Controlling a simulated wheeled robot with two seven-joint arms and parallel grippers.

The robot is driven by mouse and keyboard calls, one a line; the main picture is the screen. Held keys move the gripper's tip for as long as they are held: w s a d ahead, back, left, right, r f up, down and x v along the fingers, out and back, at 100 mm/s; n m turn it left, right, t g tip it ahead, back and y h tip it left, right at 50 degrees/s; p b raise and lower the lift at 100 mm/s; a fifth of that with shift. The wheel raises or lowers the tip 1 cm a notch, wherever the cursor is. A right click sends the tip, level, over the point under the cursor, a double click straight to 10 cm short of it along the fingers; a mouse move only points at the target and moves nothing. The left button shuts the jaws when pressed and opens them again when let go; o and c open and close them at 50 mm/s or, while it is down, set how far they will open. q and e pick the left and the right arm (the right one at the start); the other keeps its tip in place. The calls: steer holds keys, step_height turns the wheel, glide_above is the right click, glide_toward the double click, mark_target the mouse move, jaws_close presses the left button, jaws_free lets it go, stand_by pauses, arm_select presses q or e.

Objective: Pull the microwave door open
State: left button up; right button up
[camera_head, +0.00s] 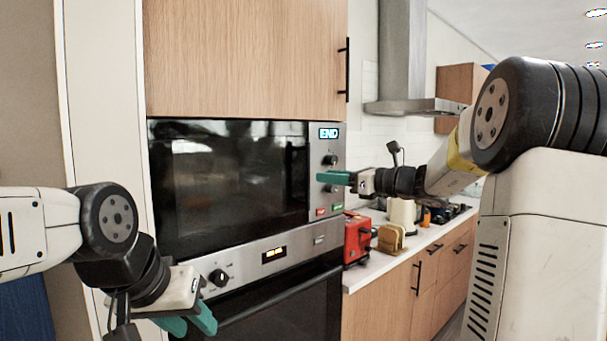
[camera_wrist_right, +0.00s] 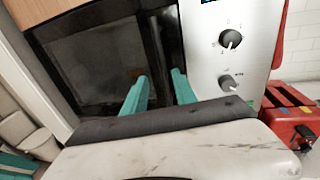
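The microwave (camera_head: 225,185) is built into the wooden cabinet, its dark glass door shut. A dark vertical handle (camera_head: 294,180) runs along the door's right side, beside the steel control panel. My right gripper (camera_head: 332,178) reaches in from the right, in front of the panel. In the right wrist view its two green fingers (camera_wrist_right: 160,90) are apart with nothing held. The dark handle (camera_wrist_right: 157,45) appears between and beyond their tips; I cannot tell whether they reach around it. My left gripper (camera_head: 190,322) hangs low at the left, near the oven below, its green fingers apart and empty.
An oven with a knob (camera_head: 219,278) sits below the microwave. A red toaster (camera_head: 357,240) and a golden rack-like item (camera_head: 390,238) stand on the counter at right, under the right forearm. A wooden cabinet (camera_head: 245,60) is above.

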steer(key=x, duration=0.8)
steer(key=shift+w+d+r, duration=0.2)
jaws_close()
stand_by(1.2)
